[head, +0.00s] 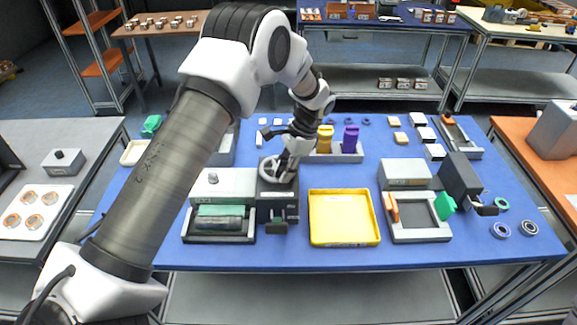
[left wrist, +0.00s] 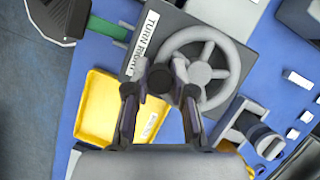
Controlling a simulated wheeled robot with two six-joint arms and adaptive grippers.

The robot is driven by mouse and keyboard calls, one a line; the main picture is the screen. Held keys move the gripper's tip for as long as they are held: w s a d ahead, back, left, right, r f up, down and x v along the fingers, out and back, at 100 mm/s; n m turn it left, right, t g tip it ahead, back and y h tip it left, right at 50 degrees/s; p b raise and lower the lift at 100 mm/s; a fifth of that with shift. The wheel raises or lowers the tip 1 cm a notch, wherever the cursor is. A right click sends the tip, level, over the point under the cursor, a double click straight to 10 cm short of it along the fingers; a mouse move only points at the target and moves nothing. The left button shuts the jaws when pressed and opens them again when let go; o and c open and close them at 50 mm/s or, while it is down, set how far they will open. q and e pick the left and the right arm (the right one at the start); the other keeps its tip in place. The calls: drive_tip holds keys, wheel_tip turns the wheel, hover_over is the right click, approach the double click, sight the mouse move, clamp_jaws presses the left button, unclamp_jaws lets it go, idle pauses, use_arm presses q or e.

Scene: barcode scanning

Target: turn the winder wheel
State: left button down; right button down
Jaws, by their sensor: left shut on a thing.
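The winder wheel is a grey spoked wheel (left wrist: 207,70) on a dark box in the left wrist view. The box carries a white label (left wrist: 144,43) reading "TURN RIGHT". In the head view part of the wheel's rim (head: 266,171) shows beside my left gripper, which covers the rest. My left gripper (left wrist: 158,80) is at the wheel's rim, its two fingers on either side of a dark round knob (left wrist: 160,77). It is shut on this knob. In the head view the left gripper (head: 283,172) reaches down over the winder box (head: 278,205). My right gripper is not in view.
A yellow tray (head: 343,241) lies right of the winder box. A grey unit with a green part (head: 220,211) stands to its left. Behind is a holder with yellow and purple pieces (head: 350,139). A grey frame fixture (head: 420,236) and a dark block (head: 460,178) stand at right.

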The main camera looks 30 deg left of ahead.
use_arm(q)
drive_tip(key=shift+s+a+r+m+t+y+p, duration=0.15)
drive_tip(key=shift+s+a+m+t+y, duration=0.2)
drive_tip(key=shift+m, duration=0.75)
drive_tip(key=shift+s+a+f+m+t+y+p, duration=0.15)
drive_tip(key=shift+s+a+m+t+y, duration=0.15)
drive_tip(key=shift+m, duration=0.8)
drive_tip(key=shift+w+r, duration=0.1)
drive_tip(key=c, duration=1.3)
unclamp_jaws()
drive_tip(key=shift+o, duration=0.2)
drive_tip(key=v, duration=1.2)
drive_tip(key=shift+a, duration=0.2)
